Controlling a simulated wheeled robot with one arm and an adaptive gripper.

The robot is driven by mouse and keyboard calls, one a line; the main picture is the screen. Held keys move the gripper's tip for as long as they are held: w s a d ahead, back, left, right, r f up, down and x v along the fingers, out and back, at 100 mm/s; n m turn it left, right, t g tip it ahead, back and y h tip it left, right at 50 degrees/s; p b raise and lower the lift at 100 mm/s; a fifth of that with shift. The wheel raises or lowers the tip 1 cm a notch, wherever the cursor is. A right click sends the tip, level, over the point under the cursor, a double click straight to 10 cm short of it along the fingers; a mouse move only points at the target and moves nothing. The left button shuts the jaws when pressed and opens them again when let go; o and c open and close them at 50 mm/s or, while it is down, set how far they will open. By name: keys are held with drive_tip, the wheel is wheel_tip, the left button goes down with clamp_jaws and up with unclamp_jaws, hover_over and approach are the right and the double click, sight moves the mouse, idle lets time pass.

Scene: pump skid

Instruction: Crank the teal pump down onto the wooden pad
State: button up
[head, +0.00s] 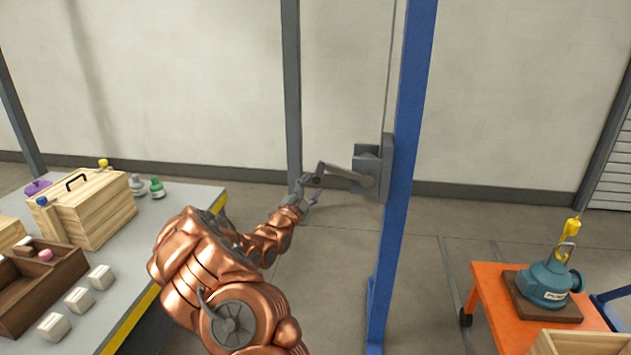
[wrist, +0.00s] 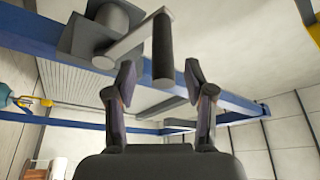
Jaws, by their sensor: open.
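The teal pump (head: 548,283) is on the orange cart at the right, over the brown wooden pad (head: 518,298); I cannot tell whether it touches the pad. A yellow hook (head: 571,228) holds its lifting loop. The grey winch (head: 368,172) is on the blue post, with its crank arm (head: 338,172) reaching left. My gripper (head: 308,192) is at the crank's outer end. In the wrist view, the dark crank handle (wrist: 162,48) has its near end between my open fingers (wrist: 160,80), with gaps on both sides. The pump's edge also shows there (wrist: 4,96).
The blue post (head: 404,150) stands close right of my gripper. A grey workbench (head: 175,212) at the left carries a wooden box (head: 95,208), a brown tray (head: 62,268), small white blocks and bottles. A wooden crate (head: 575,342) sits at the cart's front. Floor between bench and post is clear.

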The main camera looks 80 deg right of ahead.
drive_tip(key=shift+v, duration=2.75)
